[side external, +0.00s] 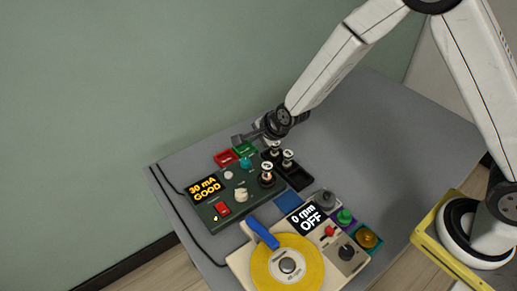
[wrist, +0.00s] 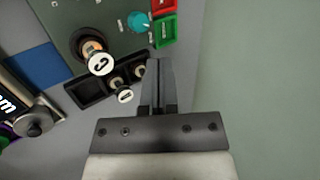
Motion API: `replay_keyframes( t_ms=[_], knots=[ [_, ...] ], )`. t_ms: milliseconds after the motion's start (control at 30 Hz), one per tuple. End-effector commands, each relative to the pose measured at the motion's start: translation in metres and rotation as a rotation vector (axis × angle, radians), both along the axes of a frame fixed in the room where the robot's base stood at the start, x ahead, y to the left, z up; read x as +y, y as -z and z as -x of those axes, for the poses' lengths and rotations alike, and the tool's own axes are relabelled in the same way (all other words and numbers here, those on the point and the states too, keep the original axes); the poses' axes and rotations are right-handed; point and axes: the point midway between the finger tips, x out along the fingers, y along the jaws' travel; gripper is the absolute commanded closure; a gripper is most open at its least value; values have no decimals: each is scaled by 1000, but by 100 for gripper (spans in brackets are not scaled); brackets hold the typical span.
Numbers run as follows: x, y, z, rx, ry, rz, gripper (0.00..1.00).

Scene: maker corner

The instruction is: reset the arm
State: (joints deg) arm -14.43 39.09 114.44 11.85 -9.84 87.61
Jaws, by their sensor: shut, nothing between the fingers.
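My gripper (side external: 248,138) is shut and empty, held above the far side of the table near the green bin. In the wrist view its fingers (wrist: 157,64) are together, beside the black tray and the green bin (wrist: 164,31). The dark green tester (side external: 232,192) shows "30 mA GOOD". A tube (side external: 267,174) with a white top marked C stands in its socket; it also shows in the wrist view (wrist: 97,58).
The black tray (side external: 299,180) holds two tubes (side external: 288,157) and has an empty compartment. A red bin (side external: 226,158) lies beside the green one. In front is a device reading "0 rpm OFF" with a yellow disc (side external: 305,264) and blue arm (side external: 262,233). Table is clear at far right.

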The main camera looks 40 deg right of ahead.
Motion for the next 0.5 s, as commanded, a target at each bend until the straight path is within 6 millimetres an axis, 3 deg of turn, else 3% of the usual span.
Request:
replay_keyframes(
  t_ms=[500],
  knots=[
    [-67,-55,89,111,-619,418,100]
  ],
)
